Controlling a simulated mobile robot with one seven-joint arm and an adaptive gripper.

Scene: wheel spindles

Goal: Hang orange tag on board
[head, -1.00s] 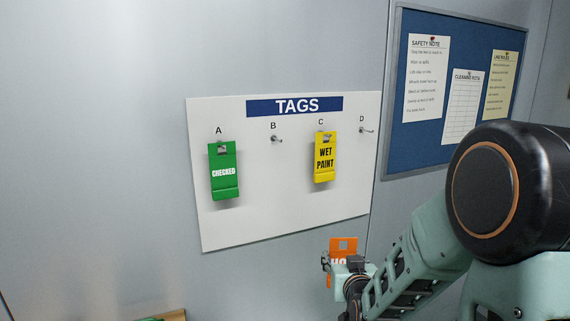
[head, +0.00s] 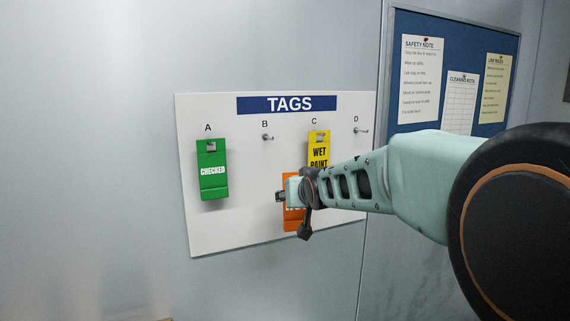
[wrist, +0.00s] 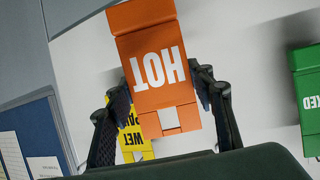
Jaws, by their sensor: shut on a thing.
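My gripper (head: 289,192) is shut on the orange tag (head: 292,221) in front of the white board (head: 240,235), below pegs B and C. The wrist view also shows the orange tag (wrist: 150,60) between my fingers (wrist: 160,88), its HOT text upside down and its slot at the lower end of that picture. In the head view my fingers hide the tag's middle. Peg B (head: 267,137) and peg D (head: 360,130) are bare. The tag is apart from the pegs; its gap to the board is hard to tell.
A green CHECKED tag (head: 212,172) hangs on peg A. A yellow WET PAINT tag (head: 318,146) hangs on peg C, its lower part hidden by my arm. A blue notice board (head: 428,20) with papers is at the right.

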